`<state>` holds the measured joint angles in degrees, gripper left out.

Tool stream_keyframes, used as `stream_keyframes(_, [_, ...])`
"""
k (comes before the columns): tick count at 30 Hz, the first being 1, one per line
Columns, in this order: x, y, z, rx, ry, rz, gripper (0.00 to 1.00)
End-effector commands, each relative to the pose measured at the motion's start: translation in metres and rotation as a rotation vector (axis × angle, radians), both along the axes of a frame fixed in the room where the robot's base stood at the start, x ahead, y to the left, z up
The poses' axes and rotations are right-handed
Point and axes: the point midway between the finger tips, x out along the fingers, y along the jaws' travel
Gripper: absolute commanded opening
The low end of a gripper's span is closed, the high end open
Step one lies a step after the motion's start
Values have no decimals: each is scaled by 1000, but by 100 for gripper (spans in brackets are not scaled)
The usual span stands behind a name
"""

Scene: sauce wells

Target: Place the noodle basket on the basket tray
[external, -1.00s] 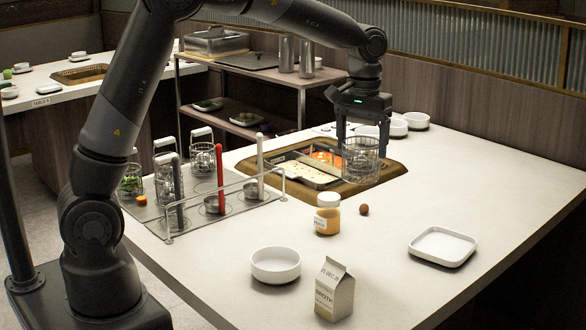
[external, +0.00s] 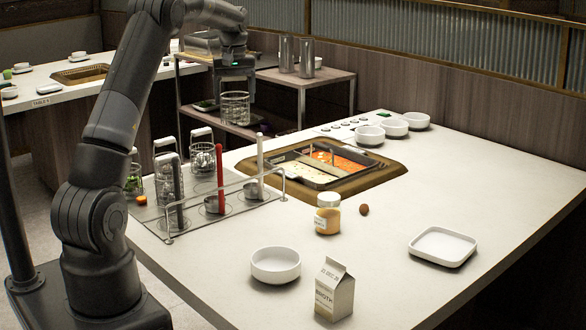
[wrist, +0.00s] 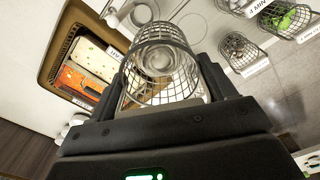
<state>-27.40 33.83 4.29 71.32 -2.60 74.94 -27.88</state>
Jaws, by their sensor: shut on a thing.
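The noodle basket (external: 235,109), a wire mesh cylinder, hangs upright below my gripper (external: 236,90) in the external view. My gripper is shut on it and holds it in the air, behind the basket tray (external: 150,213). In the wrist view the mesh basket (wrist: 160,65) sits between the fingers of my gripper (wrist: 165,95), and its mesh bottom shows. The basket tray is a grey metal plate at the left of the counter with several other baskets on it.
A basket with greens (external: 132,184) and other wire baskets with tall handles (external: 206,158) stand on the tray. A red-handled ladle (external: 220,165) and a metal rail stand at its front. The divided hot pot (external: 320,165) is to the right. A metal shelf is behind.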

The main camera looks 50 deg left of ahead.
Motion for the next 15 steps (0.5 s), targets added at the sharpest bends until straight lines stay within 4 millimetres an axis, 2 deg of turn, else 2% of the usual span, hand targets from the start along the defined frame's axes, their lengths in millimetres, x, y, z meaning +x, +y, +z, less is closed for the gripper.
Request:
stream_keyframes(1, [-7, 18, -1, 1, 0, 28, 45])
stream_keyframes(6, [-26, 60, -1, 2, 0, 91, 45])
stream_keyframes(12, [-44, 94, -2, 3, 1, 145, 45])
stream_keyframes(15, [-43, 90, -24, 0, 4, 139, 45])
